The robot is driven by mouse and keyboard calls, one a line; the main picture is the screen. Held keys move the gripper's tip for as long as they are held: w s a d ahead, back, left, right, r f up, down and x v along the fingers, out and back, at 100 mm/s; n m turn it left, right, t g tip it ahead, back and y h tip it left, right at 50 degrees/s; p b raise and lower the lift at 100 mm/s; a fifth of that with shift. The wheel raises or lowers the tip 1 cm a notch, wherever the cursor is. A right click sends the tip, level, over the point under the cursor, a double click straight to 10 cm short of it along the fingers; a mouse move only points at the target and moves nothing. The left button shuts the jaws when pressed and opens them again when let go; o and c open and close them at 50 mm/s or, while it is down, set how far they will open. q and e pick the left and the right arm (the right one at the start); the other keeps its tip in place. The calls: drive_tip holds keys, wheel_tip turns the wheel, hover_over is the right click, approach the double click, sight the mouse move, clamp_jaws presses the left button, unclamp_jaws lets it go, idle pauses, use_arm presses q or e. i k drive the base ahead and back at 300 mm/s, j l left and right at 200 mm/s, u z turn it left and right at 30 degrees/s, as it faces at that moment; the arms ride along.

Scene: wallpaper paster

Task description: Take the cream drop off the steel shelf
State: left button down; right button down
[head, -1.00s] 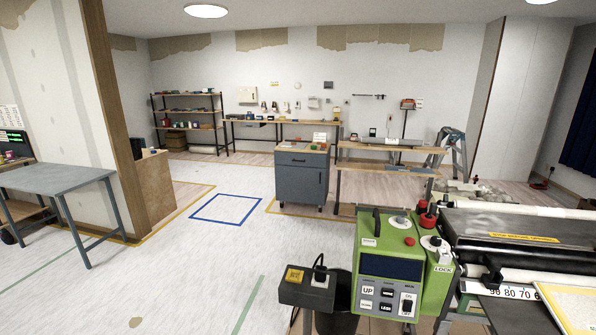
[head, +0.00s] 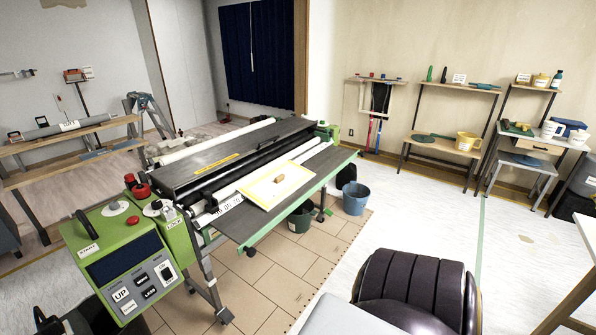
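A cream sheet with a yellow edge (head: 277,184) lies flat on the dark grey front shelf (head: 305,191) of the pasting machine, in the middle of the head view. It looks like the cream drop, and the shelf looks like the steel shelf, but I cannot be sure of either. A small brown block (head: 280,178) rests on the sheet. Neither of my grippers is in view.
The green control box (head: 117,253) stands at the machine's left end. A blue bucket (head: 355,199) and a dark bucket (head: 300,217) stand by the shelf. Wooden benches (head: 440,146) line the right wall. Pale floor is clear right of the blue bucket.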

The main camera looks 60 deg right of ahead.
sight(267, 191)
drive_tip(key=z, duration=1.75)
